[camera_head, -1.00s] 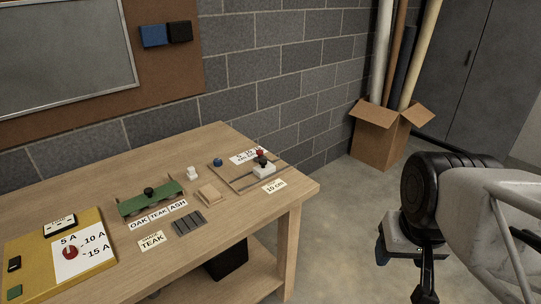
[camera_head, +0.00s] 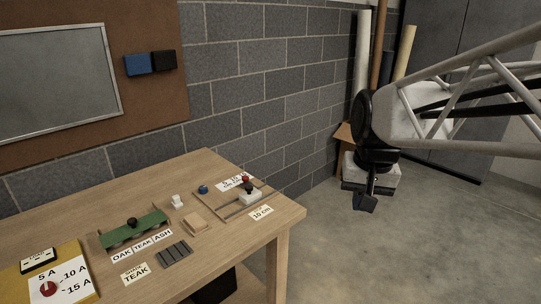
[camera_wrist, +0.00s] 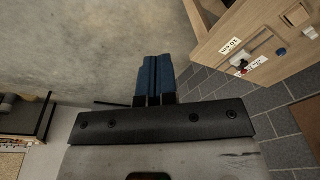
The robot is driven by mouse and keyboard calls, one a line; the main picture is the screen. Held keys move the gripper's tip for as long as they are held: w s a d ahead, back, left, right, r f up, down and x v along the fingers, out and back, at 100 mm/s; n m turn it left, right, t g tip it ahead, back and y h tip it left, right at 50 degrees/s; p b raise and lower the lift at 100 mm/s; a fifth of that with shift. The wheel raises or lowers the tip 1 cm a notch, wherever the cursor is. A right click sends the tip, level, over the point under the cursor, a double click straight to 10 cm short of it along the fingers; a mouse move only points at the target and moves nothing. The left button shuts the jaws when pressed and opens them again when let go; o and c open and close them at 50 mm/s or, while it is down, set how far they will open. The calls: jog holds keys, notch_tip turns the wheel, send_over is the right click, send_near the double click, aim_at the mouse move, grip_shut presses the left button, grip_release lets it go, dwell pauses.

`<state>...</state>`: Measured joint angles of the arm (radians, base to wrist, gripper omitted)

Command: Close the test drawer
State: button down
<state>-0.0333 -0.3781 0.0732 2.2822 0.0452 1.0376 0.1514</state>
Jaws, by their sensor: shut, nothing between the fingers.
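I cannot make out a test drawer in either view. My gripper (camera_head: 366,203) hangs over the open floor to the right of the workbench, pointing down, apart from everything. In the wrist view its blue fingers (camera_wrist: 153,78) are together with nothing between them. The wooden workbench (camera_head: 292,215) stands to the left, with its right front leg showing. No pulled-out drawer shows on the visible part of its front.
On the bench are a slider board (camera_head: 220,208), a green block (camera_head: 130,232) and a yellow panel (camera_head: 75,258). A cardboard box (camera_head: 343,131) with tubes is behind my arm. Grey cabinet doors (camera_head: 440,50) are at the back. Floor between is clear.

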jog(key=w+a+m+g+y, duration=0.1)
jog(key=w+a, duration=0.3)
jog(key=w, duration=1)
jog(key=w+a+m+g, duration=0.15)
jog(key=w+a, duration=0.25)
jog(key=w, duration=1)
jog(key=w+a+f+g, duration=0.1)
jog(key=w+a+f, duration=0.3)
jog(key=w, duration=0.4)
jog(key=w+a+f+m+g, duration=0.1)
jog(key=w+a+f, duration=0.4)
jog(key=w+f, duration=0.2)
jog(key=w+a+f+m+g, duration=0.1)
jog(key=w+a+f, duration=0.3)
jog(key=w, duration=0.5)
jog(key=shift+w+a+f+y, duration=0.3)
jog(key=shift+w+f+y, duration=0.1)
jog(key=shift+f, duration=0.35)
jog(key=shift+f, duration=0.15)
